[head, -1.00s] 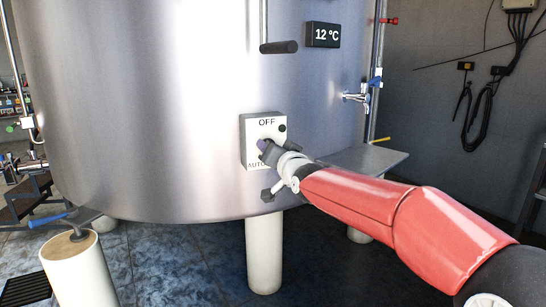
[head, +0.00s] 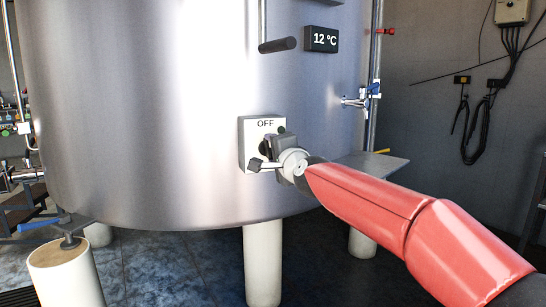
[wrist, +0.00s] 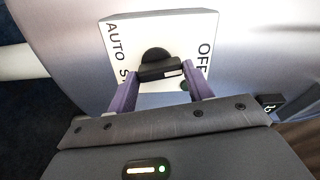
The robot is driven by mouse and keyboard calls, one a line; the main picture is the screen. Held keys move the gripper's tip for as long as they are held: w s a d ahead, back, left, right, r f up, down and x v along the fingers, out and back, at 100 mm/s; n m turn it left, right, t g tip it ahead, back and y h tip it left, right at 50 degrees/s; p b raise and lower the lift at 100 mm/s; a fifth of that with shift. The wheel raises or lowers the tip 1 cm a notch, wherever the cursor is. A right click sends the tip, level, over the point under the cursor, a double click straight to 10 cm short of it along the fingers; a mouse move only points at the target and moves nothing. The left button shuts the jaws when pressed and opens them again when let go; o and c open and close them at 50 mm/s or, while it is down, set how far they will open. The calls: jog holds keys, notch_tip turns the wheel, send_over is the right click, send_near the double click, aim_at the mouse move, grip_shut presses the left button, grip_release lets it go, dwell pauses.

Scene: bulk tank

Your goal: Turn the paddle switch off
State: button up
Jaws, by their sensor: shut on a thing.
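The paddle switch is a black rotary handle (wrist: 160,70) with a white mark on its right end in the wrist view. It sits on a white plate (wrist: 190,30) lettered OFF on the right and AUTO on the left, with a partly hidden label below AUTO. The handle lies lengthwise toward the OFF side, white mark on that end. My gripper (wrist: 162,72) has its purple fingers closed on the handle's two ends. In the head view my gripper (head: 268,147) covers the lower part of the plate (head: 249,130); OFF shows above it.
The switch box is on the curved steel tank (head: 150,120). Above it are a dark-gripped lever (head: 278,45) and a 12 °C display (head: 322,39). A small tap (head: 358,101) and a grey shelf (head: 380,163) are to the right.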

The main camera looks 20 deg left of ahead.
jog(key=shift+m, duration=0.8)
jog(key=o, duration=1)
jog(key=shift+b+v, duration=3.25)
jog(key=shift+v, duration=0.65)
